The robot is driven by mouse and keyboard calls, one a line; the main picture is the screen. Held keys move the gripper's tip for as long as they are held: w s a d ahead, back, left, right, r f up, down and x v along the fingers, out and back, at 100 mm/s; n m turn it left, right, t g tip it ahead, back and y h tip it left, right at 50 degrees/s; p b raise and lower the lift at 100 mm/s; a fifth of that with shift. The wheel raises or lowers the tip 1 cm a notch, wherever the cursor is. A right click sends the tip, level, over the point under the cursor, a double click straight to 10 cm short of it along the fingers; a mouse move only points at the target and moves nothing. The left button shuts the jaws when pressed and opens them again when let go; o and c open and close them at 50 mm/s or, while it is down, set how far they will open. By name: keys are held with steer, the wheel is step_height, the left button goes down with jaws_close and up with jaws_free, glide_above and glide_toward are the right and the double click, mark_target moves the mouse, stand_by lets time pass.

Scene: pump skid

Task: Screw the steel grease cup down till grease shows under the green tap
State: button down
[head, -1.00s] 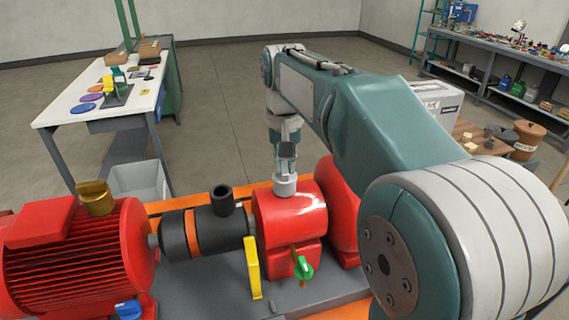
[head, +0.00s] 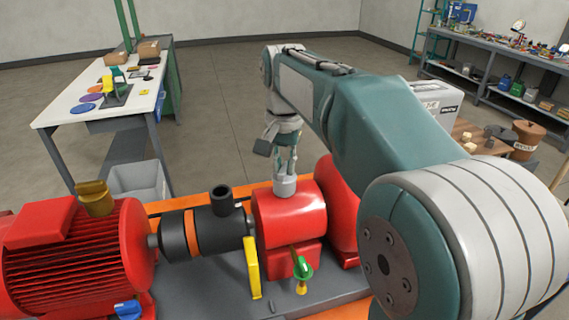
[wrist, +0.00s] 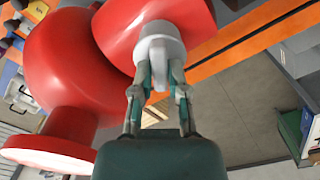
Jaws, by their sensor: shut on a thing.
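The steel grease cup (head: 284,188) stands upright on top of the red bearing housing (head: 290,215). My gripper (head: 285,173) comes down on it from above and is shut on it. In the wrist view the fingers (wrist: 158,90) close on the grey cup (wrist: 160,42) from both sides. The green tap (head: 303,268) sits low on the front of the housing. A yellow-tan blob that looks like grease (head: 301,287) shows just under the tap. The thread beneath the cup is hidden.
A red motor (head: 75,255) and a dark coupling (head: 200,232) lie left of the housing. A yellow upright piece (head: 252,268) stands close by on the grey skid. A white-topped bench (head: 100,105) is behind left. Floor behind the skid is clear.

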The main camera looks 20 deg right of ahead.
mark_target(282, 165)
steer(key=shift+f, duration=0.1)
steer(key=c, duration=0.6)
jaws_free()
steer(key=shift+a, duration=0.1)
steer(key=shift+c, duration=0.2)
step_height(282, 165, up, 12)
steer(key=shift+w+a, duration=0.1)
